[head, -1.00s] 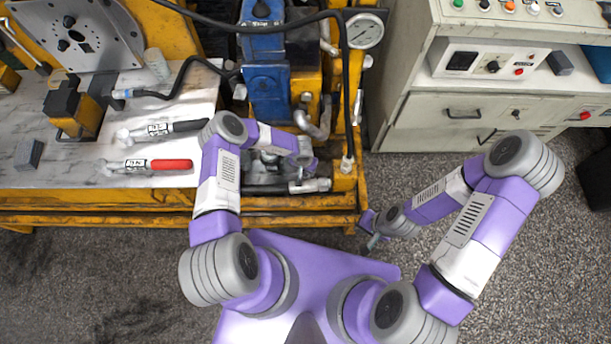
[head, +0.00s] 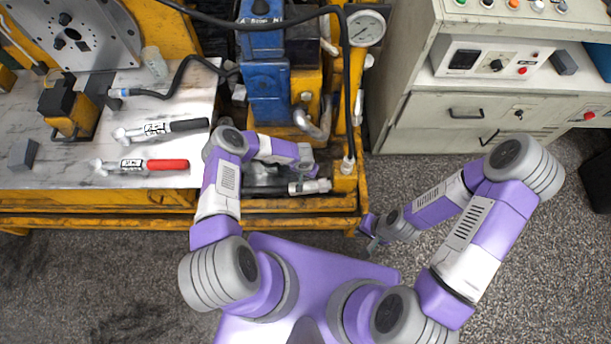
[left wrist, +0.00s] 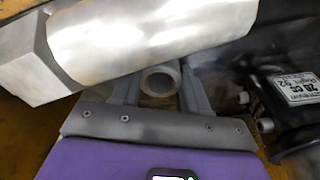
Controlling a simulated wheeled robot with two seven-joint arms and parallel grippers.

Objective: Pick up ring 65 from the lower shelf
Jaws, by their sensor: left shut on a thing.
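The metal ring (left wrist: 161,69) shows in the left wrist view, with its open bore facing the camera. My left gripper (left wrist: 160,90) has one finger on each side of it and is shut on it. No number is readable on the ring. In the head view, my left forearm reaches over the lower shelf (head: 290,203) at the front of the yellow machine, and the ring cannot be made out there. My right gripper (head: 370,241) hangs low over the floor, right of the yellow frame. Its fingers are too small to tell if they are open.
A thick metal cylinder (left wrist: 150,35) lies close beyond the ring in the left wrist view. A black labelled part (left wrist: 290,95) is at the right. Above the shelf, a marble bench (head: 60,165) holds two torque wrenches. A grey cabinet (head: 440,125) stands at right.

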